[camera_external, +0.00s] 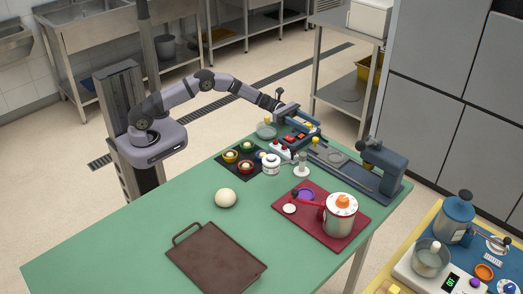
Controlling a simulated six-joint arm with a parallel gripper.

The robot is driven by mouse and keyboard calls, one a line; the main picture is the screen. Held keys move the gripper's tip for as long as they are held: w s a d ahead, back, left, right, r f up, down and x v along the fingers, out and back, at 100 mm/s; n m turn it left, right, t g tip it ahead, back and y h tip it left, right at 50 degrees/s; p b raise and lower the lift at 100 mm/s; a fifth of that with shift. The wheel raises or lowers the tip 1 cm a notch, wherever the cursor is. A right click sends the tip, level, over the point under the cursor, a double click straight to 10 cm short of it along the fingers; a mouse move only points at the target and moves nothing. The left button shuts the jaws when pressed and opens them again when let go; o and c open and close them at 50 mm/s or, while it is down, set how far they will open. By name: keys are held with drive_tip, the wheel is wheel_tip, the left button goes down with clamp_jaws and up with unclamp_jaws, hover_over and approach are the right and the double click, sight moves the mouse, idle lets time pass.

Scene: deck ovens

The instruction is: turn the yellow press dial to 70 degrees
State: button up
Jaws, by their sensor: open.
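A blue-grey press (384,172) stands at the right back of the green table on a long grey base. A small yellow knob (315,140), which looks like the press dial, sits at the left end of that base; its angle is too small to read. Another small yellow piece (287,119) shows just below my gripper; I cannot tell what it belongs to. My gripper (293,116) is open above the table's back edge, left of the knob and apart from it. The fingertips are small and partly blend with the blue and red parts behind.
A red and white control box (283,151), a white jar (271,164) and a dark tray with small coloured bowls (231,156) crowd the area below my gripper. The table's (110,245) left front is clear.

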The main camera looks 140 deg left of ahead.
drive_tip(key=c, duration=1)
drive_tip(key=shift+c, duration=0.2)
drive_tip(key=shift+m+h+b, duration=0.5)
drive_tip(key=shift+h+b, duration=0.2)
drive_tip(key=shift+h, duration=0.1)
drive_tip(key=shift+m+h, duration=0.3)
drive_tip(key=shift+h, duration=0.2)
drive_tip(key=o, duration=1)
drive_tip(key=shift+o, duration=0.2)
drive_tip(key=shift+s+b, duration=0.1)
drive_tip(key=shift+b, duration=0.2)
drive_tip(key=shift+s+a+b, duration=0.1)
drive_tip(key=shift+s+a, duration=0.05)
drive_tip(key=shift+s, duration=1.05)
drive_tip(key=shift+s+a+b, duration=0.1)
drive_tip(key=shift+s+a, duration=0.1)
drive_tip(key=shift+s, duration=0.95)
drive_tip(key=shift+s+a+b, duration=0.1)
drive_tip(key=shift+s+a, duration=0.05)
drive_tip(key=shift+s, duration=1.05)
